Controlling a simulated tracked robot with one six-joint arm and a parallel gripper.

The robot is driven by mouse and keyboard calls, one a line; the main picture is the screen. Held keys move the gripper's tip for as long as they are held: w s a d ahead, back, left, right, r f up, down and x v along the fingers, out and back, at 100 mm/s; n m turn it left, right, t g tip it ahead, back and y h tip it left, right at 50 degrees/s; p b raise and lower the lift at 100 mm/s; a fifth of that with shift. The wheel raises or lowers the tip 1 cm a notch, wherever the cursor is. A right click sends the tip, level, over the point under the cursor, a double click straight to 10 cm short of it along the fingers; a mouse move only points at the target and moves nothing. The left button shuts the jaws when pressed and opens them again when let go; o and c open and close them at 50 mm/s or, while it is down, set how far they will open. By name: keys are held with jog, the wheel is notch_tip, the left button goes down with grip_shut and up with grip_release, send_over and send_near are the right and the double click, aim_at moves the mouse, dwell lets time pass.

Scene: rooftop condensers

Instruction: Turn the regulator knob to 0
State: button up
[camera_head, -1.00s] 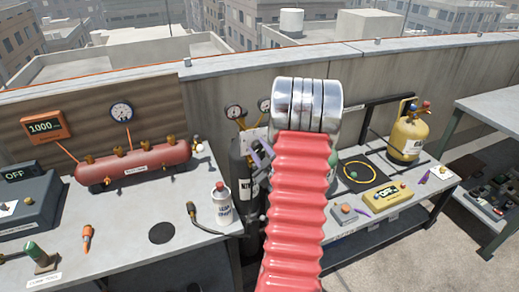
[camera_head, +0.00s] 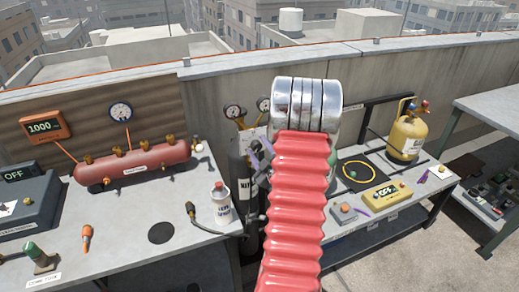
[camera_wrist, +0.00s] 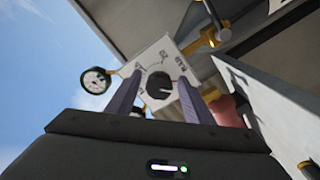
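The regulator knob (camera_wrist: 158,86) is dark and round, on a white dial plate (camera_wrist: 174,58) with printed marks that are too small and tilted to read surely. My gripper (camera_wrist: 160,90) has its two grey-purple fingers apart, one on each side of the knob in the wrist view. I cannot tell whether they touch it. In the head view, my fingers (camera_head: 259,156) show in part at the left of my red arm, in front of the regulator. Two regulator gauges (camera_head: 233,112) stand above a dark nitrogen cylinder (camera_head: 243,178). The knob is not clear in the head view.
A left bench (camera_head: 125,230) holds a red manifold (camera_head: 135,165), a white spray can (camera_head: 221,204) and a torch. A right bench (camera_head: 415,178) holds a yellow tank (camera_head: 408,138) and a yellow meter (camera_head: 384,195). A parapet wall (camera_head: 420,85) runs behind.

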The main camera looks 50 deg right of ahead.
jog(key=shift+o, duration=0.2)
jog(key=v, duration=1.3)
jog(key=shift+s+a, duration=0.2)
jog(key=shift+s, duration=0.1)
jog(key=s+f+m+g+y, duration=0.1)
jog(key=s+f+m+g, duration=0.25)
jog(key=f, duration=0.35)
jog(key=s+f+m+g+y, duration=0.1)
jog(key=s+f+m+g, duration=0.1)
jog(key=s+f+g, duration=0.4)
jog(key=w+a+r+y, duration=0.2)
jog(key=a+r, duration=0.6)
jog(key=a, duration=0.6)
jog(key=w+a+r+n+y, duration=0.1)
jog(key=w+a+r+y, duration=0.1)
jog(key=a+r, duration=0.7)
jog(key=w+a+r+n+y, duration=0.1)
jog(key=w+a+r+y, duration=0.2)
jog(key=a+r, duration=0.6)
jog(key=a, duration=1)
jog(key=shift+w+a, duration=0.25)
jog(key=shift+w, duration=0.05)
